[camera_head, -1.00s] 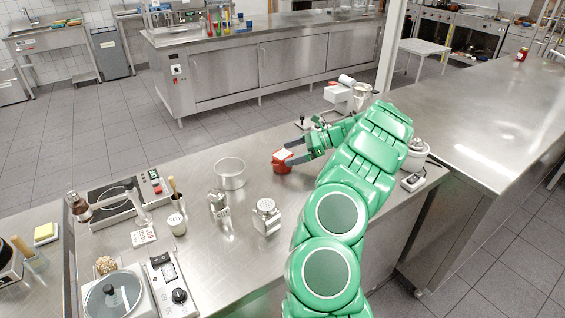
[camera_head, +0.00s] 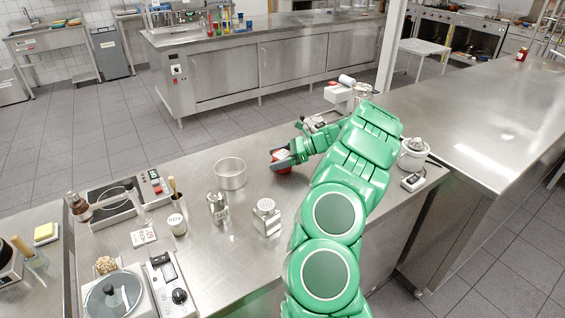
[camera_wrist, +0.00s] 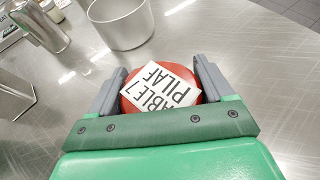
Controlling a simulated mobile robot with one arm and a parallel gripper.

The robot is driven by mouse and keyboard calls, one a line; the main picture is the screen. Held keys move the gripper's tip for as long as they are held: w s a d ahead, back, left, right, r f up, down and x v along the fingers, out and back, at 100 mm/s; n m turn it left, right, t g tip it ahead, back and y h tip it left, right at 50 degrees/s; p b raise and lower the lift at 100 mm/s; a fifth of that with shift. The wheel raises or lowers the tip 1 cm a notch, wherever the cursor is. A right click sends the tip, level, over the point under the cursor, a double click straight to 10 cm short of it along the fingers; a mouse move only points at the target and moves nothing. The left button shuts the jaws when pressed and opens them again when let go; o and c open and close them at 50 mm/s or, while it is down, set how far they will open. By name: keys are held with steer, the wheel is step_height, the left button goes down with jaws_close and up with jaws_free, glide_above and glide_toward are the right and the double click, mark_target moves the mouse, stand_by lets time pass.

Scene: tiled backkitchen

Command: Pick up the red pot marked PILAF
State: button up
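The red pot (camera_head: 283,168) stands on the steel counter; its white label reads "TABLE 7 PILAF" in the wrist view (camera_wrist: 160,90). My gripper (camera_head: 282,160) is down at the pot, with one finger on each side of it. In the wrist view my gripper (camera_wrist: 160,82) has its fingers wide apart, with the pot between them. The fingers are close to the pot's sides, but I cannot tell whether they touch it. The pot's lower part is hidden by its top and my gripper.
A steel round pan (camera_head: 231,174) stands just left of the pot.

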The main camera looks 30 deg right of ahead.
steer(key=c, duration=0.6)
steer(key=shift+r, duration=0.15)
